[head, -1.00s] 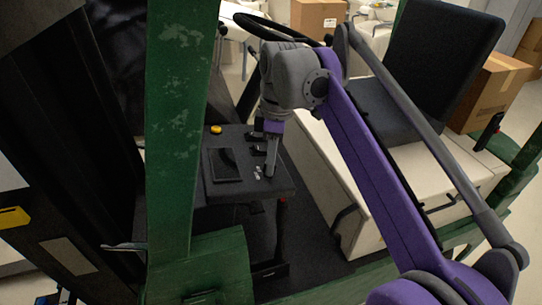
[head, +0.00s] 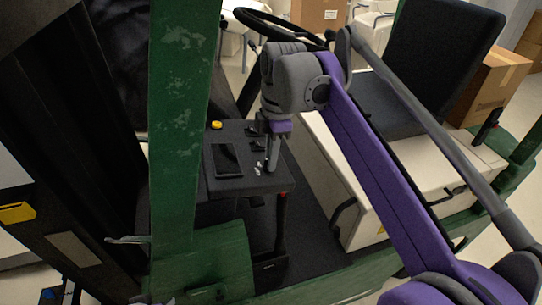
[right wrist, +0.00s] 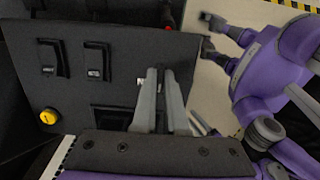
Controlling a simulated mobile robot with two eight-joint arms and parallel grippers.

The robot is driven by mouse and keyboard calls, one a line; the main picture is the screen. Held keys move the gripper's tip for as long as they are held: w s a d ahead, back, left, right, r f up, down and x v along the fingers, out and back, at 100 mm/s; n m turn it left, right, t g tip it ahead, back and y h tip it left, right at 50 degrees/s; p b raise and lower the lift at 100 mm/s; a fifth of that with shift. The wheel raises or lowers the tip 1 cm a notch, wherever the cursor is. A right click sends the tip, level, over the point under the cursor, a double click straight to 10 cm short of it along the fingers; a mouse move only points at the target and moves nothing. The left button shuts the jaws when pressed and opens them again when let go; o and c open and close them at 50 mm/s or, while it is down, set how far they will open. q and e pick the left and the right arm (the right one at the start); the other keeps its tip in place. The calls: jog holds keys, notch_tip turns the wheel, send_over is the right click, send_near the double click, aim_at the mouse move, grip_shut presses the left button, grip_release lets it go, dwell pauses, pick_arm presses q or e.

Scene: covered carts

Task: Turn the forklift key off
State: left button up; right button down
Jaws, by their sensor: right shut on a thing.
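The forklift's black control panel (head: 208,181) is in the middle of the head view, and it fills the left of the right wrist view (right wrist: 75,90). My right gripper (head: 270,168) points down onto the panel's right part. In the right wrist view its two grey fingers (right wrist: 161,73) are close together at the panel surface, shut on the key. The key itself is hidden between the fingertips. Small light marks (head: 257,171) show on the panel beside the fingers. My left gripper cannot be made out in either view.
A yellow button (head: 216,125), a dark screen (head: 227,160) and black rocker switches (right wrist: 97,60) are close by on the panel. A green post (head: 178,120) stands to its left. The steering wheel (head: 275,24) is behind, and the seat (head: 440,65) is at the right.

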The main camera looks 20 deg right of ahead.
jog(key=c, duration=1)
grip_release()
jog(key=shift+o, duration=0.2)
pick_arm(q)
jog(key=r+p, duration=0.1)
jog(key=w+r, duration=0.1)
jog(key=shift+w+r+p, duration=0.3)
jog(key=shift+r+p, duration=0.05)
pick_arm(e)
notch_tip(320, 180, up, 11)
jog(key=d, duration=0.1)
pick_arm(q)
jog(key=shift+s, duration=0.1)
pick_arm(e)
jog(key=shift+f, duration=0.1)
